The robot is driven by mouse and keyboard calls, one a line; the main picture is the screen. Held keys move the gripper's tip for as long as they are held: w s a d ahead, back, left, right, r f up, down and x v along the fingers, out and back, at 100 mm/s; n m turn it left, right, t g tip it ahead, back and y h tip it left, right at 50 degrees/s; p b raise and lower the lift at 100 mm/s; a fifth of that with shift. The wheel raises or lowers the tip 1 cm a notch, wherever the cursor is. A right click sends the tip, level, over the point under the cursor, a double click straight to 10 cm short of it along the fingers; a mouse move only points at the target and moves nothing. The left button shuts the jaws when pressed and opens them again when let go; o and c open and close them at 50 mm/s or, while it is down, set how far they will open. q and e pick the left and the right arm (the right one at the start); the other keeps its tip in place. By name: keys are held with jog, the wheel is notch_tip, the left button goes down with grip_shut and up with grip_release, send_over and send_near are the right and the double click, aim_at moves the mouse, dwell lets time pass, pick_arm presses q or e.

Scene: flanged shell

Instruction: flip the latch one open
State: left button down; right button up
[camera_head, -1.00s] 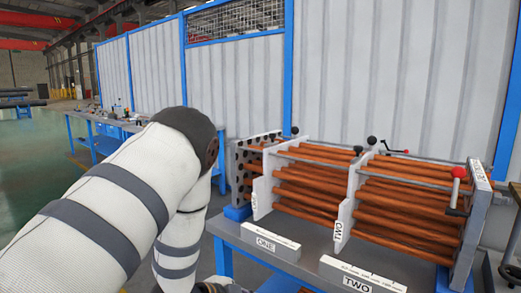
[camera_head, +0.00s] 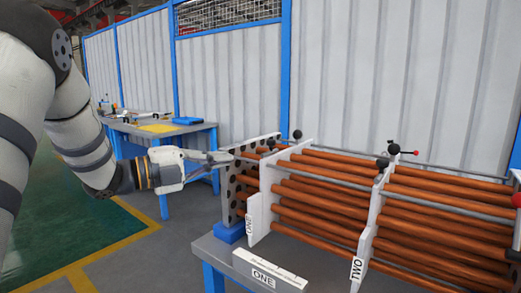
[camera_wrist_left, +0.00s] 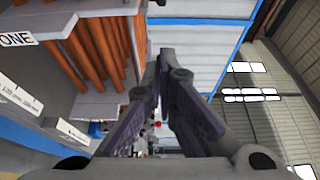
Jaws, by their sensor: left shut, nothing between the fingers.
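My left gripper (camera_head: 230,157) reaches in from the left, shut and empty. Its tips are at the upper edge of the drilled end plate (camera_head: 232,191); whether they touch it I cannot tell. The white plate labelled ONE (camera_head: 258,205) stands just right of that plate. Black ball knobs (camera_head: 297,134) and (camera_head: 271,143) sit near the tops of these plates; which one belongs to latch one is unclear. In the left wrist view the dark fingers (camera_wrist_left: 163,72) converge, with the ONE label (camera_wrist_left: 17,39) at upper left. My right gripper is not in view.
Several copper tubes (camera_head: 320,205) run right through the plate labelled TWO (camera_head: 368,225). More black knobs (camera_head: 394,148) top that plate. A blue table (camera_head: 160,128) stands behind my arm.

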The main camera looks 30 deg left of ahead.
aim_at(270, 148)
pick_arm(q)
jog(key=w+a+b+x, duration=0.1)
jog(key=a+b+x, duration=0.1)
jog(key=x, duration=1.1)
jog(key=shift+w+a, duration=0.15)
jog(key=shift+a, duration=0.15)
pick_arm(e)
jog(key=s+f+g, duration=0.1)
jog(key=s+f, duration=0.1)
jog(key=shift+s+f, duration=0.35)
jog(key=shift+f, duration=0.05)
pick_arm(q)
jog(key=w+b, duration=0.1)
jog(key=w, duration=0.2)
jog(key=shift+w+d, duration=0.1)
jog(key=shift+w, duration=0.15)
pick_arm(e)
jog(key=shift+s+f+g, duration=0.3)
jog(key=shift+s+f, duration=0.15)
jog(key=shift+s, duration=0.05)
pick_arm(q)
jog(key=shift+d, duration=0.1)
